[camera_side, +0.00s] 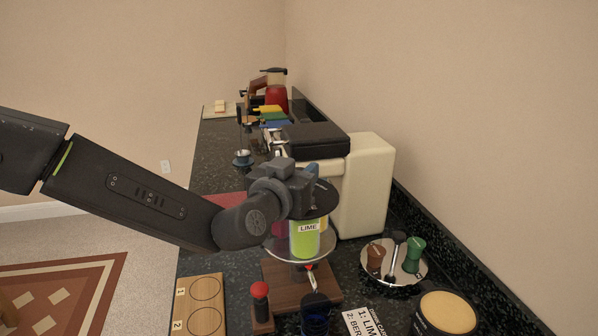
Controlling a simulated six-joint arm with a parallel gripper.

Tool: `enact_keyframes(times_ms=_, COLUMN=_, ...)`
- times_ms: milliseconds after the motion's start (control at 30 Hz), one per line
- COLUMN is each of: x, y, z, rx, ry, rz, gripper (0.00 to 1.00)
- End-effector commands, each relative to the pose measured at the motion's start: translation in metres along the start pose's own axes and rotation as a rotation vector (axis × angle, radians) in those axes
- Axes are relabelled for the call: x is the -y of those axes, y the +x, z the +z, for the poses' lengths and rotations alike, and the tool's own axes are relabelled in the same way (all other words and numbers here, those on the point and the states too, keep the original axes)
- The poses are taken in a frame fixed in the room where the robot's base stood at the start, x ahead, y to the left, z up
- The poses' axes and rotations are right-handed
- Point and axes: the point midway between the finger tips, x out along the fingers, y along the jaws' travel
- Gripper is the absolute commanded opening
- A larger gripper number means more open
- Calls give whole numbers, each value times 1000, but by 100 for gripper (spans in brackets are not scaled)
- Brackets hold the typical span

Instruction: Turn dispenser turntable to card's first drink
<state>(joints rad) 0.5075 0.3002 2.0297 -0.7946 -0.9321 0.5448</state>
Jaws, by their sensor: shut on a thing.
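The dispenser turntable (320,210) stands on a wooden base (275,285) on the dark counter. Under its black top, a green canister labelled LIME (305,240) faces the camera, above the spout with a small red tip. Parts of a yellow and a dark pink canister show beside it. The card (364,322) lies at the bottom edge, partly cut off; its lines begin "1: LIM" and "2: BER". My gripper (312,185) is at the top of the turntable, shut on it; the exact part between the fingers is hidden.
A cream machine (365,190) stands close behind the turntable. In front are a red-topped post (260,300), a dark blue cup (315,314) and a wooden board (204,308) with circles 1 and 2. To the right are a round tray (397,280) and a yellow-topped round container (447,312).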

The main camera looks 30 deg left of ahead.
Motion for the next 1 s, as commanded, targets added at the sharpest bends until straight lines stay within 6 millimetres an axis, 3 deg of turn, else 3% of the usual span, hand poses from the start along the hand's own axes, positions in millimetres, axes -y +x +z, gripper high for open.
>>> enact_keyframes(times_ms=433, x=0, y=0, z=-2, rx=-7, ry=0, rz=-9, gripper=0)
enact_keyframes(times_ms=467, x=0, y=0, z=-2, rx=-8, ry=0, rz=-9, gripper=39)
enact_keyframes(times_ms=500, x=0, y=0, z=-3, rx=-8, ry=-1, rz=-9, gripper=43)
enact_keyframes(times_ms=700, x=0, y=0, z=-2, rx=-5, ry=-1, rz=-9, gripper=62)
enact_keyframes(times_ms=1000, x=0, y=-2, z=-1, rx=-3, ry=-1, rz=-8, gripper=63)
